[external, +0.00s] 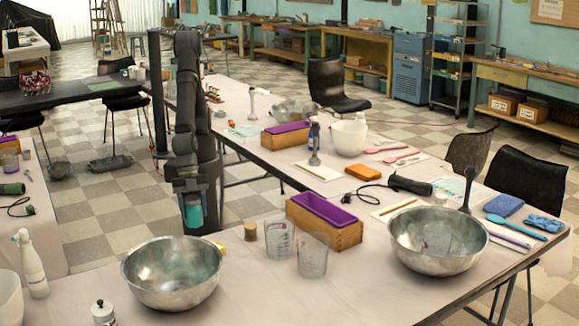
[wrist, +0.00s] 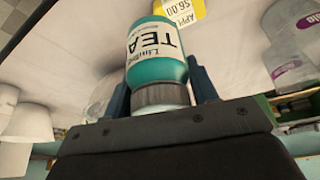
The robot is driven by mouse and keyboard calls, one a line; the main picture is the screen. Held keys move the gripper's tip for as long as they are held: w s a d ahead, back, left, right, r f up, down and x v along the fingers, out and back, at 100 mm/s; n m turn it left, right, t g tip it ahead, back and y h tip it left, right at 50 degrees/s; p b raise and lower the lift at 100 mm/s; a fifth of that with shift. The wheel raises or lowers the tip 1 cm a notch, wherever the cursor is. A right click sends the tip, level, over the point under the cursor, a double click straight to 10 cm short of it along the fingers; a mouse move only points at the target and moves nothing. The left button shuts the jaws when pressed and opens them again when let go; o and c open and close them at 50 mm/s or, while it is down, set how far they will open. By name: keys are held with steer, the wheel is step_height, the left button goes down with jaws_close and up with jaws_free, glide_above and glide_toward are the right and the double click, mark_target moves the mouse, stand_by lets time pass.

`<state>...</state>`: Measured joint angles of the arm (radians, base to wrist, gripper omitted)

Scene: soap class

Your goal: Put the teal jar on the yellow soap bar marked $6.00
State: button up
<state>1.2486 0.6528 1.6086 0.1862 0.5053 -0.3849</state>
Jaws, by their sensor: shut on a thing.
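The teal jar (external: 192,212) hangs below my gripper (external: 189,190) in the external view, above the table's left end. In the wrist view my gripper (wrist: 161,95) is shut on the teal jar (wrist: 155,60), its fingers on either side of the grey lid end. The jar's white label reads "TEA". The yellow soap bar (wrist: 187,12) lies past the jar at the top edge of the wrist view, with a tag reading $6.00. In the external view only a small yellow piece of soap (external: 221,249) shows, mostly hidden behind the metal bowl. Jar and soap look apart.
A large metal bowl (external: 172,273) stands in front of the soap. A cork-coloured cylinder (external: 250,231) and two clear beakers (external: 279,238) (external: 313,255) stand to its right. A wooden box with a purple liner (external: 325,222) is behind them. Bare tabletop shows at front centre.

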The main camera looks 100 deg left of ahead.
steer(key=shift+w+d+f, duration=0.1)
steer(key=shift+w+f, duration=0.8)
steer(key=shift+f, duration=0.3)
steer(key=shift+w+d+f, duration=0.1)
steer(key=shift+w+f, duration=0.8)
steer(key=shift+f, duration=0.25)
steer(key=shift+w+d+f, duration=0.1)
steer(key=shift+w+f, duration=0.8)
steer(key=shift+f, duration=0.3)
steer(key=shift+f, duration=0.2)
steer(key=o, duration=1.2)
steer(key=shift+r, duration=0.1)
steer(key=v, duration=1.2)
